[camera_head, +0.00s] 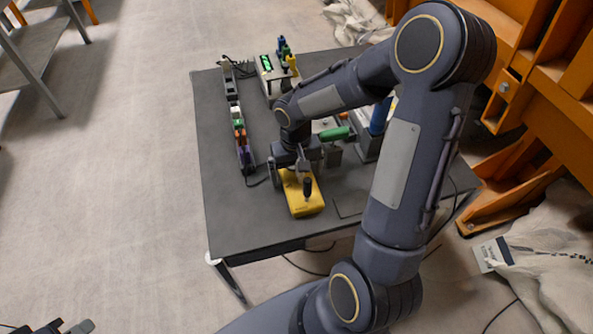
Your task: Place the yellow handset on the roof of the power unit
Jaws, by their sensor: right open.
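The yellow handset (301,205) lies on the dark table near its front middle. My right gripper (290,187) is over the handset, pointing down, its jaws open with one finger at the left side and one over the handset's right part. I cannot tell if the fingers touch it. A pale box with a lit green display (267,66), apparently the power unit, stands at the table's back, with blue, green and yellow parts beside its right side. My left gripper (62,327) shows only partly at the bottom left corner, off the table; its jaw state is unclear.
A power strip with coloured plugs (239,132) runs along the table's left side (218,190). A green-handled item (334,134) and a blue cylinder (379,117) stand right of my gripper. My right arm hides much of the table's right side. Orange racks (545,100) stand right.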

